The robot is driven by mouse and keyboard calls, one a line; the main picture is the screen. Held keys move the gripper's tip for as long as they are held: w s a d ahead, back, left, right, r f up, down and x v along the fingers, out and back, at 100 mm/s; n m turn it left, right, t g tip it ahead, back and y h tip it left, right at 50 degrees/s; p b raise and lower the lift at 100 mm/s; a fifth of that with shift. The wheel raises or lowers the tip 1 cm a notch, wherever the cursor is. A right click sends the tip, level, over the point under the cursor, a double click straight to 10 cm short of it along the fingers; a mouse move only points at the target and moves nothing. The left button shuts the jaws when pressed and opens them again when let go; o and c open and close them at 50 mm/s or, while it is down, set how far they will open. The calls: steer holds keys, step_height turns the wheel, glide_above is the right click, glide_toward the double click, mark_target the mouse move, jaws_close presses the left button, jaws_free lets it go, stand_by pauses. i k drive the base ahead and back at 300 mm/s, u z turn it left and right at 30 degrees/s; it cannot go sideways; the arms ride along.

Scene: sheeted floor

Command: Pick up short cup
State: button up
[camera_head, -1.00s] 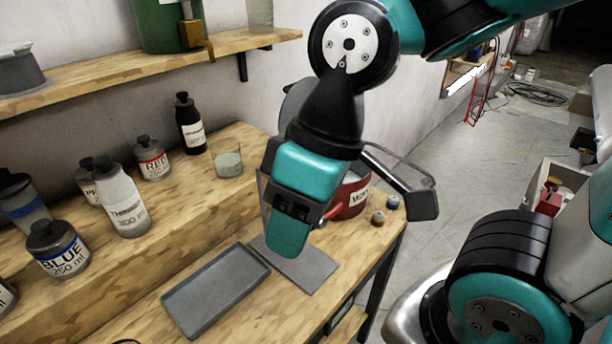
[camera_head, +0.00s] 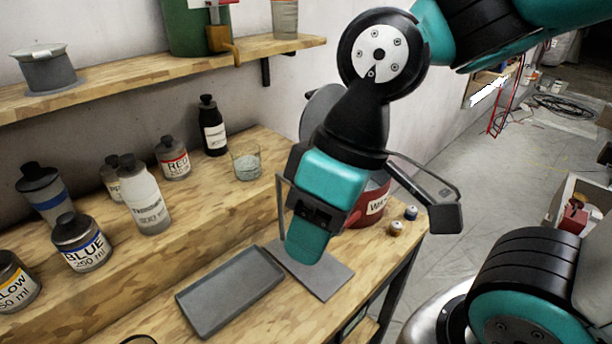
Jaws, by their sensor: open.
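A short clear glass cup (camera_head: 246,164) stands upright on the raised wooden step at the back of the bench, left of my gripper. It looks empty or nearly clear inside, though this is hard to tell. My gripper (camera_head: 340,200) hangs over the right part of the bench, in front of a grey plate stand. It is open, with a black finger spread far out to the right. The other finger is partly hidden by the teal wrist housing. Nothing shows held, and the gripper is apart from the cup.
A black bottle (camera_head: 212,128) stands just left of the cup, with several labelled bottles farther left. A grey tray (camera_head: 230,290) and the stand's plate (camera_head: 325,280) lie on the lower bench. A red can (camera_head: 370,210) is behind the gripper. A taller glass (camera_head: 285,20) stands on the upper shelf.

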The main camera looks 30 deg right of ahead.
mark_target(247, 162)
steer(key=z, duration=0.55)
steer(key=k, duration=0.6)
steer(key=z, duration=0.85)
steer(key=i, duration=1.25)
steer(key=u, duration=0.85)
